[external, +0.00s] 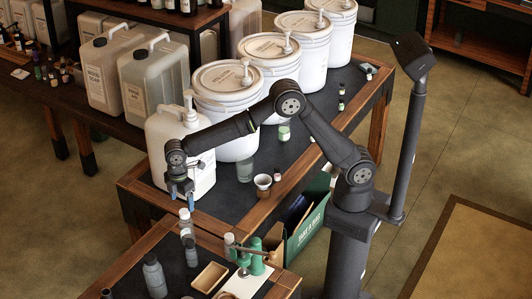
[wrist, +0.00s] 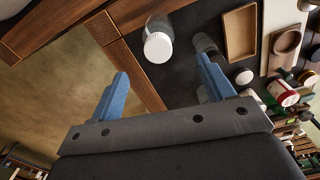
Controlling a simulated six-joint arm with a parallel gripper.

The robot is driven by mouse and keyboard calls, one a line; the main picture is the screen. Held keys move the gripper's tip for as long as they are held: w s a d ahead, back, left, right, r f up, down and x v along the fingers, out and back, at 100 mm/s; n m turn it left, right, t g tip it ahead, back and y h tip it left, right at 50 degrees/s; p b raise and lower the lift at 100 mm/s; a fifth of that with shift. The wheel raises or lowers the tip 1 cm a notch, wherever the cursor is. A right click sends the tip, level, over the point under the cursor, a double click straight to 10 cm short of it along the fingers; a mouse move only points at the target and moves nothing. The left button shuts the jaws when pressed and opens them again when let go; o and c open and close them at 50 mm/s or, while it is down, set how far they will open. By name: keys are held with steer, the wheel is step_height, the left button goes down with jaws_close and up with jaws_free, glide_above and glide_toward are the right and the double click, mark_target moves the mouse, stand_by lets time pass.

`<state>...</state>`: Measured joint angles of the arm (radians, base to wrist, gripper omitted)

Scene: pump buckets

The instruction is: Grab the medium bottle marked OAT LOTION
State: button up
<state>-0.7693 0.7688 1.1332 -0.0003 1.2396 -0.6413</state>
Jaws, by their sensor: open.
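My gripper (external: 181,192) points down above the corner of the near table, with its blue fingers apart and nothing between them. In the wrist view the open gripper (wrist: 164,75) has a pale bottle with a round white cap (wrist: 158,46) just beyond its fingertips, between their lines. The external view shows a white-capped bottle (external: 186,224) standing just below my gripper. A darker bottle (external: 191,251) stands close to it, and a grey bottle (external: 153,277) stands to the left. The label words are too small to read, so I cannot tell which one is OAT LOTION.
A wooden tray (external: 209,277) and green bottles (external: 257,257) stand right of the bottles; the tray (wrist: 239,33) also shows in the wrist view. A large white pump jug (external: 178,150) and white buckets (external: 226,112) stand behind. A green crate (external: 305,228) sits beside the table.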

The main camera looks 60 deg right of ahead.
mark_target(184, 213)
step_height(184, 213, down, 5)
steer(key=shift+r, duration=0.15)
steer(key=shift+d+f, duration=0.15)
steer(key=shift+f, duration=1.2)
steer(key=shift+d+f, duration=0.15)
steer(key=shift+f, duration=1.15)
steer(key=c, duration=1.3)
steer(key=shift+r, duration=0.1)
